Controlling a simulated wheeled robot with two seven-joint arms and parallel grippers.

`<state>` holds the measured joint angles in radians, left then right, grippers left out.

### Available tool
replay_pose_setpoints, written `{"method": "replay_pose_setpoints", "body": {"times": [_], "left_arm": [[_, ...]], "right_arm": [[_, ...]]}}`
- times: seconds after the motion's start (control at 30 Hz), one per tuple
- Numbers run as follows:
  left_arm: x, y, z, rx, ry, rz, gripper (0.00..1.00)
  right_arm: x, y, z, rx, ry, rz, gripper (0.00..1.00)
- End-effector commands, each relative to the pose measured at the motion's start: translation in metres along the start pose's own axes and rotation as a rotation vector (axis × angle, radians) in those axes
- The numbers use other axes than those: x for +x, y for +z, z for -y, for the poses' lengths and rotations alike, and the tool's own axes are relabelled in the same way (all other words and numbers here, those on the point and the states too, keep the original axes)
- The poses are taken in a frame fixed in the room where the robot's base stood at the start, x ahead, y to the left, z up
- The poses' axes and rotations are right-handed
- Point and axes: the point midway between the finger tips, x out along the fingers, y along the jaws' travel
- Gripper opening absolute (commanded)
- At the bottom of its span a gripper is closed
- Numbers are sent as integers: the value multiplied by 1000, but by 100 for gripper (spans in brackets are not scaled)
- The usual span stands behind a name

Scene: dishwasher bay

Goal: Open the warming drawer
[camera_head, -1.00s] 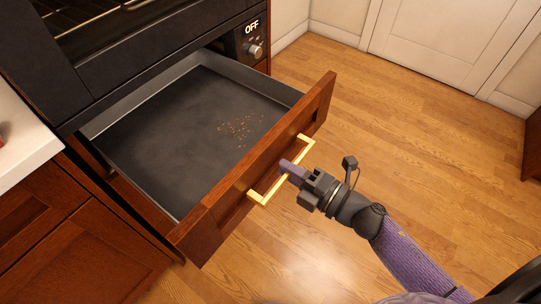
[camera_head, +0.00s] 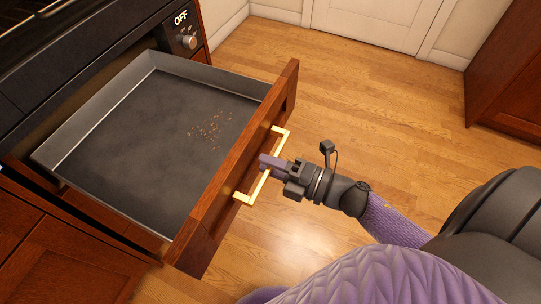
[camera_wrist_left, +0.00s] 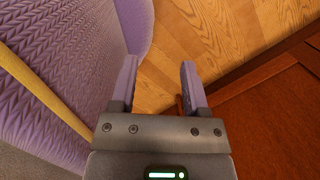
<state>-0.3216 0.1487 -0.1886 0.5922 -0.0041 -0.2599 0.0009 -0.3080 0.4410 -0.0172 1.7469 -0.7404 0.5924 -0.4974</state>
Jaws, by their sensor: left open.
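The warming drawer (camera_head: 130,140) is pulled well out below the oven, with a wooden front and a dark metal tray inside. Its brass bar handle (camera_head: 246,198) is on the front. My right gripper (camera_head: 268,163) is at the middle of the handle, with its fingers across the bar; it looks shut on it, though the far finger is hidden. My left gripper (camera_wrist_left: 158,75) shows only in the left wrist view. It is open and empty, above the wooden floor, with dark red wood beside it on the right.
Brown crumbs (camera_head: 211,130) lie in the drawer. An oven control panel (camera_head: 184,30) reading OFF is above it. Wooden cabinets stand at the lower left and far right (camera_head: 510,75). The wooden floor (camera_head: 360,110) is clear towards the white door (camera_head: 375,20).

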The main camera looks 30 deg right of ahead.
Motion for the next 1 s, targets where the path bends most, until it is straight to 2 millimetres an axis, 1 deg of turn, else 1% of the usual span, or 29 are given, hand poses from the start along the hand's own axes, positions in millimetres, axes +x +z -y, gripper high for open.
{"method": "replay_pose_setpoints", "body": {"times": [0.03,0.1,0.33,0.4,0.47,0.6,0.7,0.8,0.9,1.0], "left_arm": [[0,-1,0,0,0,-1,59],[0,-2,1,0,-1,-4,59],[0,-9,2,-2,-3,-14,59],[-1,-10,2,-2,-3,-16,59],[-3,-10,2,-2,-3,-17,59],[-9,-10,2,-2,-3,-23,59],[-12,-9,1,-2,-1,-24,59],[-14,-6,0,-1,0,-21,59],[-14,-3,-1,0,2,-17,59],[-14,-1,-1,0,3,-15,59]], "right_arm": [[0,0,0,0,0,0,47],[0,0,0,0,0,0,59],[0,0,0,0,1,0,59],[-4,0,0,1,0,0,59],[-13,0,0,1,-3,0,59],[-50,0,-1,2,-4,2,59],[-74,0,-1,1,-4,1,59],[-90,0,0,2,-2,1,59],[-98,0,0,-1,0,0,59],[-100,0,0,-1,1,0,59]]}}
